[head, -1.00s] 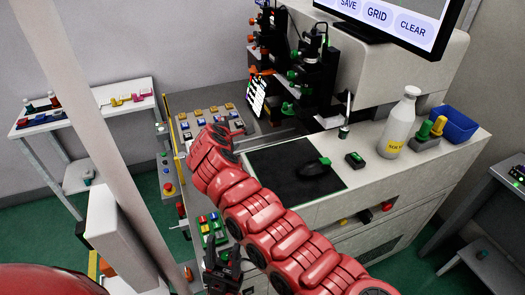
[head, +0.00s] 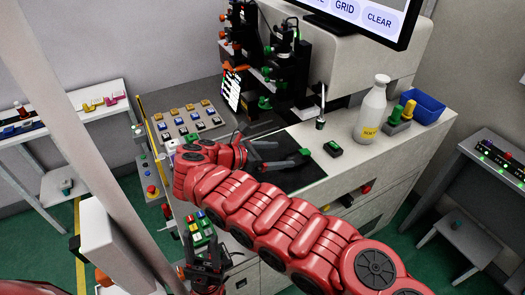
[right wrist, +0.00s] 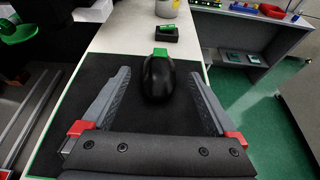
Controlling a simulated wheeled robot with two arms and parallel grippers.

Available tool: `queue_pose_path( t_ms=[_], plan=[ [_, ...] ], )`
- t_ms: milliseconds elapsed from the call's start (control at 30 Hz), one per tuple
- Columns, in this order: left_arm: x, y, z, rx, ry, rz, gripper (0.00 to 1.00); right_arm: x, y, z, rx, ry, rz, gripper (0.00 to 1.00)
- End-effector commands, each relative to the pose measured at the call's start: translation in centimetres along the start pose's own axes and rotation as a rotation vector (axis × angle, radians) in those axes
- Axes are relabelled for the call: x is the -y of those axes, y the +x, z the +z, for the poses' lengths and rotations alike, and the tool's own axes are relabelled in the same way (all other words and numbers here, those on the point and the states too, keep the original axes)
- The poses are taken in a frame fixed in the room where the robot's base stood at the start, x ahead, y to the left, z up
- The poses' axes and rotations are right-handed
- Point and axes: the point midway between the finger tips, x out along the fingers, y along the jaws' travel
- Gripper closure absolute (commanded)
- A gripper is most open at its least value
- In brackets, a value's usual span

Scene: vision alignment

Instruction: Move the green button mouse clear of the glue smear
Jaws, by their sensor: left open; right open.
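The mouse (right wrist: 158,82) is black with a green button (right wrist: 161,54) at its far end. It lies on a black mat (right wrist: 78,92) with a green edge. In the right wrist view my right gripper (right wrist: 160,75) is open, with one finger on each side of the mouse and a gap on both sides. In the head view the gripper partly hides the mouse, and its green button (head: 305,152) shows. My left gripper (head: 206,264) is open and empty, low in front of the cabinet. I cannot make out a glue smear.
A small black box with a green top (head: 332,149) stands just beyond the mat. A white bottle (head: 371,110), green and yellow knobs (head: 401,113) and a blue bin (head: 424,107) stand further right. A button panel (head: 187,120) and black stage machinery (head: 275,60) lie left and behind.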

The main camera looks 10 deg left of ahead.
Motion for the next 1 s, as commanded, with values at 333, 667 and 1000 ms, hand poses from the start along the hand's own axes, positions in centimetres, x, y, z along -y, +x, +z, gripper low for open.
queue_pose_path(
  t_ms=[333,667,1000],
  plan=[
    [0.1,2.5,-0.4,0.0,0.0,0.0,0.5,0.0,7.3,0.0,-0.004,-0.001,0.001,0.07],
    [0.1,2.9,-0.5,0.0,0.0,0.0,0.5,-0.1,10.6,-0.1,-0.002,-0.001,0.005,0.07],
    [0.1,2.9,-0.5,0.0,0.0,0.0,0.5,-0.1,10.8,-0.1,-0.002,-0.001,0.005,0.18]
  ],
)
